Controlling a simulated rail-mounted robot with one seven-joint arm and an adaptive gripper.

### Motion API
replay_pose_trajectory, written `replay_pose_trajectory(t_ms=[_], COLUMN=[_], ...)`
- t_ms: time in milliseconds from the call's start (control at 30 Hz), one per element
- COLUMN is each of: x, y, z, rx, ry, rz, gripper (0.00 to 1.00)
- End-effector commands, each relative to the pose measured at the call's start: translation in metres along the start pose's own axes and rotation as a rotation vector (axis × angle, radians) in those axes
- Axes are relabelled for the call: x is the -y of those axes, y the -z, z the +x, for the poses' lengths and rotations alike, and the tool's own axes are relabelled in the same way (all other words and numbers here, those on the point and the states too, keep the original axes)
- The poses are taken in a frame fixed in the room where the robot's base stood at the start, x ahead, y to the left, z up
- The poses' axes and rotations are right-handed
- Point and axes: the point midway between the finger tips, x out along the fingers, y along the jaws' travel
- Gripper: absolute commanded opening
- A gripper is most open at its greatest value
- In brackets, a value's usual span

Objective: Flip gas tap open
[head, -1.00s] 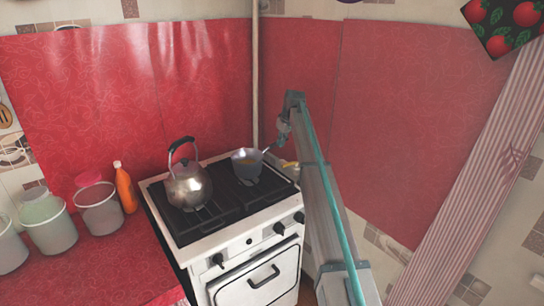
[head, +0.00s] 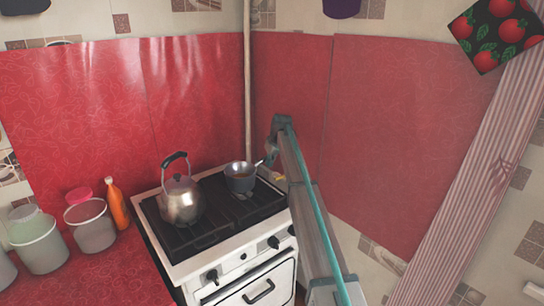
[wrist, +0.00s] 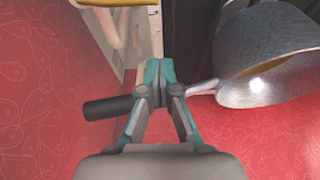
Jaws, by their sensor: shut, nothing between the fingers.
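A yellow piece (head: 281,178), which looks like the gas tap's handle, shows at the stove's back right, partly hidden by my arm. In the wrist view a yellow bar (wrist: 112,2) crosses the top edge, next to a pinkish pipe (wrist: 113,28). My gripper (wrist: 158,66) is shut and empty. Its fingertips are below and right of the yellow bar in that view, apart from it. In the head view my gripper (head: 271,158) is small, behind the stove's right rear corner. The saucepan's handle, with its dark grip (wrist: 108,107), passes behind my fingers; I cannot tell whether they touch.
The saucepan (head: 240,177) stands on the stove's right rear, close to my gripper; its metal side (wrist: 265,65) fills the upper right of the wrist view. A kettle (head: 181,203) stands on the left. Red oilcloth wall (head: 410,130) lies behind and right. A vertical pipe (head: 247,90) runs up the corner.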

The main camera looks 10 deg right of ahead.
Motion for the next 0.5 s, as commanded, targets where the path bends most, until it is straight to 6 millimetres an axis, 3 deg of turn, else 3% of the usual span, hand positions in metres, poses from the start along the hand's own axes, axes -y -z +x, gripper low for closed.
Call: replay_pose_trajectory(t_ms=[233, 300, 500], x=[0.0, 0.001, 0.001], y=[0.0, -0.016, -0.035], z=[0.045, 0.038, 0.036], rx=[0.001, 0.0, 0.0], ry=[0.0, -0.001, 0.0], rz=[0.0, 0.001, 0.001], gripper=[0.0, 0.0, 0.0])
